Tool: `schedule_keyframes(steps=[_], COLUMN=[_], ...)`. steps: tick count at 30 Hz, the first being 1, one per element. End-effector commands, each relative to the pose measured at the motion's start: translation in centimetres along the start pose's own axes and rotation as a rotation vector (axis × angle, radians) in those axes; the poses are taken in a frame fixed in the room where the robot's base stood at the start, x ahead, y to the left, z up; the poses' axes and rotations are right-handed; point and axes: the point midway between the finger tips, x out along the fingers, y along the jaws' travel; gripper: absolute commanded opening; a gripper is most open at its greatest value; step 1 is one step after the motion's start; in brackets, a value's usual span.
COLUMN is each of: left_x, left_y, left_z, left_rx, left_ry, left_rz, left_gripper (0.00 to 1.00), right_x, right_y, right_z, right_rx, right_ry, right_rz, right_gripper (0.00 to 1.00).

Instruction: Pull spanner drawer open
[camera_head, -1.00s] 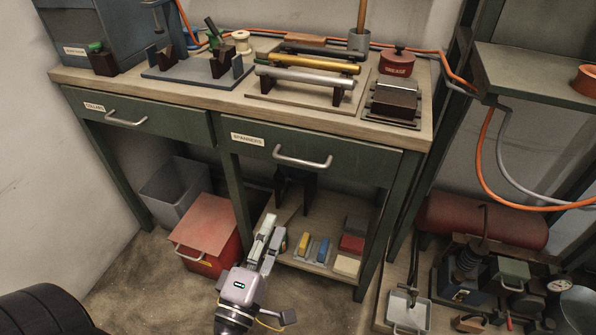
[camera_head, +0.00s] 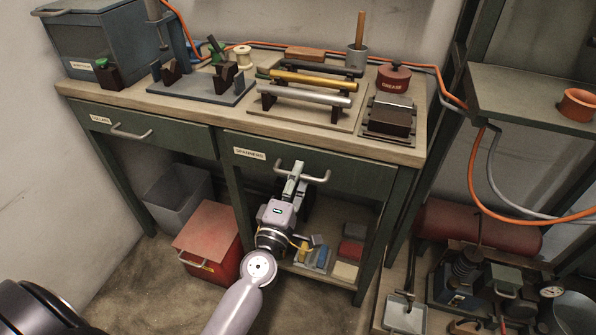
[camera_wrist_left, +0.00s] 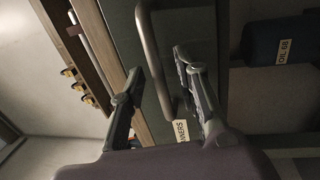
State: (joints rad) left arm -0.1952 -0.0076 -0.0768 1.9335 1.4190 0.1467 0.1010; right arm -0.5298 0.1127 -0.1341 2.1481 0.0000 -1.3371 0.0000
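The spanner drawer (camera_head: 355,173) is the right one of two green drawers under the bench top, labelled SPANNERS, and it looks shut. Its curved metal handle (camera_head: 316,179) also shows in the left wrist view (camera_wrist_left: 147,40). My left gripper (camera_head: 294,171) is at the left part of the handle, coming from below and in front. In the left wrist view my left gripper (camera_wrist_left: 157,62) has its fingers apart, with the handle bar showing between them. I cannot tell whether a finger touches it. The drawer label (camera_wrist_left: 181,132) is partly hidden there. My right gripper is not in view.
The collars drawer (camera_head: 165,133) is shut on the left. A red box (camera_head: 208,231) and a grey bin (camera_head: 176,196) stand below. The bench top (camera_head: 245,118) holds tools and a grease pot (camera_head: 394,78). A dark blue OIL 68 container (camera_wrist_left: 280,40) shows in the wrist view.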

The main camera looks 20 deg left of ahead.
Motion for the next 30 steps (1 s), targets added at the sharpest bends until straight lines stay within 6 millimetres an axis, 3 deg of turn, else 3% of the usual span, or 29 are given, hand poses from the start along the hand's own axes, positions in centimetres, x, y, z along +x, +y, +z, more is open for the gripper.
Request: schedule_keyframes(steps=[11, 25, 30], left_x=[0.71, 0.68, 0.67], left_y=[-0.04, -0.04, -0.05], left_z=[-0.02, -0.01, -0.01], left_rx=[0.000, 0.000, 0.000], left_ry=[0.000, 0.000, 0.000], left_rz=[-0.001, -0.001, -0.001], left_gripper=[0.30, 0.00, 0.00], right_x=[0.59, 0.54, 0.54], right_y=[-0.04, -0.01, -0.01], right_z=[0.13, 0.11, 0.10], right_rx=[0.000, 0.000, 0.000], right_ry=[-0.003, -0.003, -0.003], right_rz=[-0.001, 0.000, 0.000], right_gripper=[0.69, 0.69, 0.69])
